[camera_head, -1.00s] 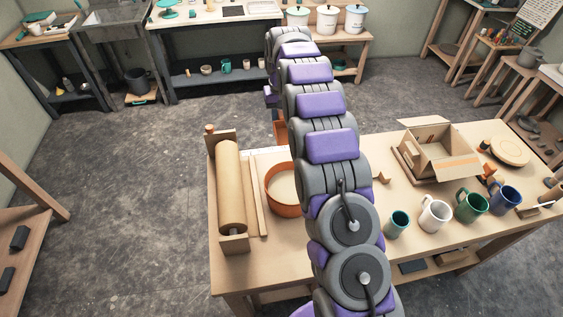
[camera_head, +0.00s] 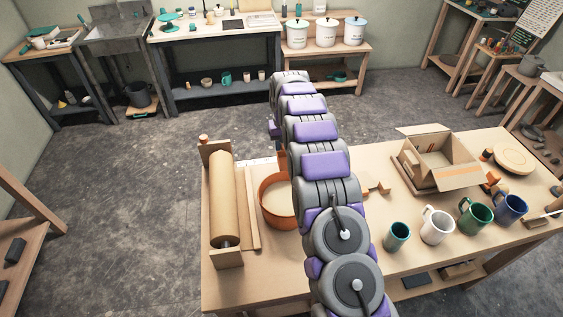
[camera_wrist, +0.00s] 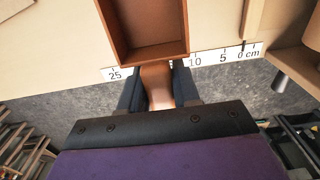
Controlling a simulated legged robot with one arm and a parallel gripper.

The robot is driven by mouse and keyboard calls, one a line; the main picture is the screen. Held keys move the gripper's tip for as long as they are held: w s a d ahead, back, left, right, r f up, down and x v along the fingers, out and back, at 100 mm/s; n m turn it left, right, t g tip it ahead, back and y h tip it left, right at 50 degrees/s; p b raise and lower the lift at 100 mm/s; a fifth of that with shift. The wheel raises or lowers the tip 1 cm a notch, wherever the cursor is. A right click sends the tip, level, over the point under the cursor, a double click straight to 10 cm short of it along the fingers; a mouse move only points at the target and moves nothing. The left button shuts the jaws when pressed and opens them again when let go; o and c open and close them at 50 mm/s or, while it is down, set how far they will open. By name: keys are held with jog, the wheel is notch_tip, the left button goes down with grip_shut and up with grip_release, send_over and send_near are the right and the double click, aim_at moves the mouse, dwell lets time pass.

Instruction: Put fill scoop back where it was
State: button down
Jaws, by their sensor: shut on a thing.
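In the wrist view my gripper (camera_wrist: 158,76) is shut on the handle, one dark finger on each side. The scoop's box points away from my gripper, above the table near the ruler strip. I cannot tell whether it touches the table. In the head view my arm hides the gripper; a small orange-brown patch beside the arm may be the scoop. An orange tub (camera_head: 275,214) with pale fill stands left of my arm.
A paper roll (camera_head: 223,195) on a wooden stand is at the table's left end. An open carton (camera_head: 460,178) stands right of my arm, with several mugs (camera_head: 436,226) in front. The ruler (camera_wrist: 222,55) lies along the table edge.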

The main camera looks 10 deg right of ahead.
aim_at(284, 159)
jog(key=shift+d+f, duration=0.25)
jog(key=shift+f, duration=0.45)
jog(key=shift+a+f, duration=0.25)
jog(key=f, duration=0.1)
jog(key=a+f, duration=0.1)
jog(key=f+b, duration=0.1)
jog(key=f, duration=0.1)
jog(key=shift+a, duration=0.3)
jog(key=shift+f, duration=0.35)
jog(key=shift+d, duration=0.85)
jog(key=shift+a+f, duration=0.5)
jog(key=shift+a, duration=0.25)
jog(key=c, duration=1.3)
grip_release()
jog(key=shift+d, duration=0.1)
jog(key=o, duration=0.5)
jog(key=shift+d, duration=0.4)
